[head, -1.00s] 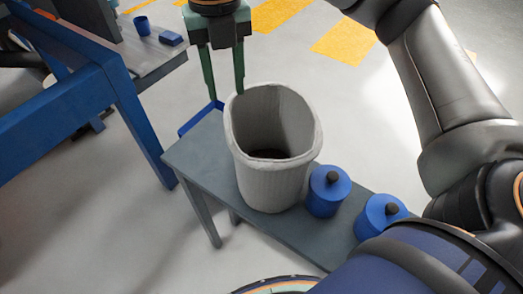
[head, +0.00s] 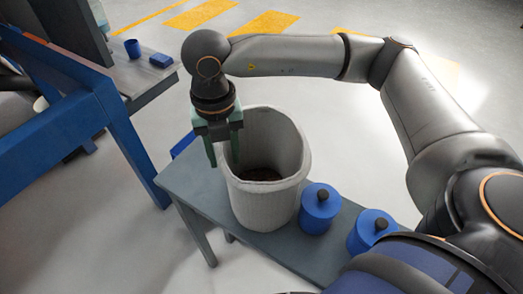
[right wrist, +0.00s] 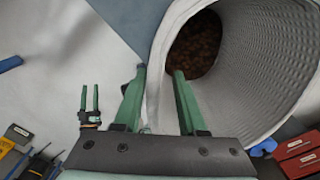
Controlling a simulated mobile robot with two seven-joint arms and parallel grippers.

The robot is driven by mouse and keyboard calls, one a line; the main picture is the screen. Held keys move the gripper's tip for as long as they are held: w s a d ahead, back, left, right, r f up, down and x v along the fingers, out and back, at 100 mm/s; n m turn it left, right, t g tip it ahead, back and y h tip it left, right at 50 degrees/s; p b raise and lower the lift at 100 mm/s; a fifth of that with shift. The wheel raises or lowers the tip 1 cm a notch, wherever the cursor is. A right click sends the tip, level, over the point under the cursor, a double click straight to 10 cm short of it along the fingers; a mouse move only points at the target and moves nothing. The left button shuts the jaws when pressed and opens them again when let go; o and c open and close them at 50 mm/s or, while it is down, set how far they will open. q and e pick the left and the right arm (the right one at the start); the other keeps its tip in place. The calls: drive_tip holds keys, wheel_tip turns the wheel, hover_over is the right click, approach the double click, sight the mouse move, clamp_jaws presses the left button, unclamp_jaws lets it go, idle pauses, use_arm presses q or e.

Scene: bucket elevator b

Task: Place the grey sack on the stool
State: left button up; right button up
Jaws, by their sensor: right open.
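The grey sack (head: 262,200) stands upright and open-topped on the grey stool (head: 195,178), with dark brown contents at its bottom. My right gripper (head: 223,162) is open at the sack's left rim, pointing down. In the right wrist view the sack (right wrist: 255,75) fills the upper right. There the right gripper's fingers (right wrist: 159,72) stand on either side of the sack's rim, one inside the mouth and one outside, without closing on it. My left gripper (right wrist: 90,98) shows small in the right wrist view, its fingers apart and empty; the head view does not show it.
Two blue lidded canisters (head: 319,208) (head: 371,230) stand on the stool right of the sack. A blue-framed table (head: 120,125) is at left, with a blue cup (head: 133,49) and a blue box (head: 160,60) on its grey top. Floor beyond the stool is clear.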

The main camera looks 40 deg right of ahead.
drive_tip(key=shift+f, duration=0.75)
clamp_jaws()
idle(0.9)
